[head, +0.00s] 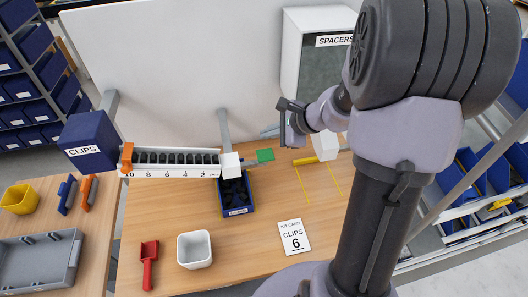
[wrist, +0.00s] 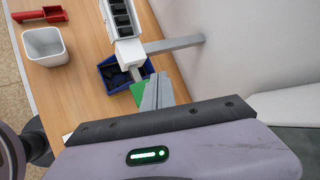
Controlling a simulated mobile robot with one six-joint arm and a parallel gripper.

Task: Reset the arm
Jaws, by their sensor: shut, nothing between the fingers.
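My gripper (head: 268,132) is raised over the back of the table, in front of the white cabinet, at the end of my bent arm. In the wrist view its grey fingers (wrist: 158,92) are together with nothing between them.
A CLIPS dispenser (head: 178,160) with a numbered rail ends above a blue bin (head: 236,207) of dark clips. The table's front middle is clear.

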